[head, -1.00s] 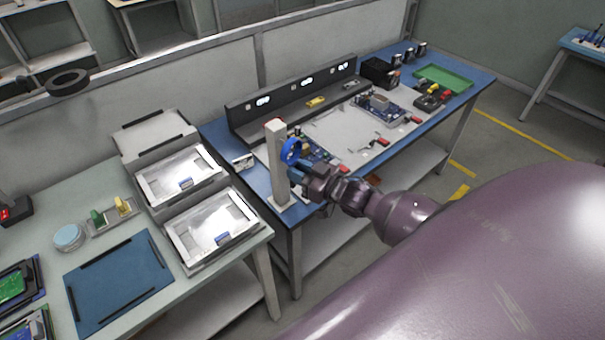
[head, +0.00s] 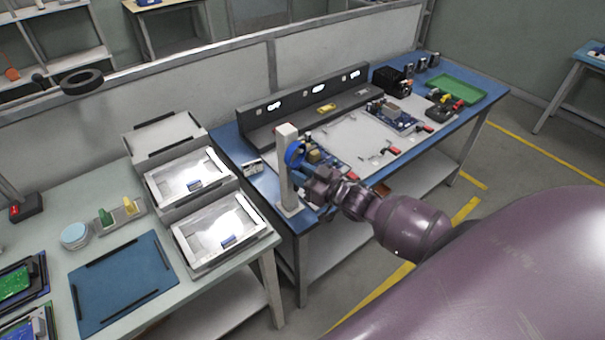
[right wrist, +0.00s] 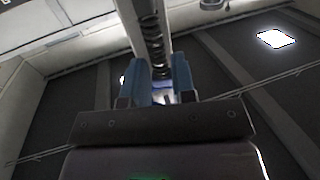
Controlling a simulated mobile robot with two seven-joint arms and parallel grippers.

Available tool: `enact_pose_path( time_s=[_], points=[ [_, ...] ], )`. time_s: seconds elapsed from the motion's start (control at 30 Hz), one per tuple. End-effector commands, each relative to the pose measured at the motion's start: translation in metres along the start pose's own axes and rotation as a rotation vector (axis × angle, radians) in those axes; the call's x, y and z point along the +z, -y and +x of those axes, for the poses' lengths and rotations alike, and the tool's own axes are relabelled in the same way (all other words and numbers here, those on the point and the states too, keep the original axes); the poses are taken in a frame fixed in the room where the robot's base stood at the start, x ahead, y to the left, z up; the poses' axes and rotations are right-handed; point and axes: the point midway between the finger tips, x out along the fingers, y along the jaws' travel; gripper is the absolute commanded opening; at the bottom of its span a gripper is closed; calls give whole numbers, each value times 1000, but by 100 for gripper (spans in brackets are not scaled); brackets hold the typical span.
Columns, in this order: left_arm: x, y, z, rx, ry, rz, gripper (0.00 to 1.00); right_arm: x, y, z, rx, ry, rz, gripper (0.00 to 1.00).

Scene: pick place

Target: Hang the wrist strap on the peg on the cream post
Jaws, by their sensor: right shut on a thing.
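The cream post (head: 288,185) stands upright at the near left corner of the blue workbench. The blue wrist strap (head: 295,154) is a loop near the upper part of the post, overlapping its right edge in the head view. My right gripper (head: 307,180) is just below the loop, right of the post. In the right wrist view its blue fingers (right wrist: 159,85) are shut around a dark coiled cord (right wrist: 154,45) of the strap. The peg is not distinguishable, so I cannot tell whether the loop is around it. My left gripper is not in view.
The blue workbench (head: 257,184) holds circuit boards, a grey instrument rail (head: 300,106) and a green tray (head: 461,89). Stacked grey bins (head: 222,228) stand close left of the post. A blue mat (head: 122,285) lies on the left bench.

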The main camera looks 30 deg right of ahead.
Motion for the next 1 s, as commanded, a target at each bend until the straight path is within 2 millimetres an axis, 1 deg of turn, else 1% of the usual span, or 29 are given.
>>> enact_pose_path(
  time_s=[0.37,0.4,0.47,0.5,0.57,0.87,1.0],
  points=[
    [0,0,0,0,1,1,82,0,0,0,0,0,0,2],
    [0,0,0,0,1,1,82,0,0,0,0,0,0,31],
    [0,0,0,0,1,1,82,0,0,0,0,0,0,40],
    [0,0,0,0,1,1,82,0,0,0,0,0,0,46],
    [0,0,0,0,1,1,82,0,0,0,0,0,0,54],
    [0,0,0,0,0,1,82,0,0,-2,0,1,0,54],
    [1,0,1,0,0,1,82,1,0,-12,1,1,0,54]
  ],
)
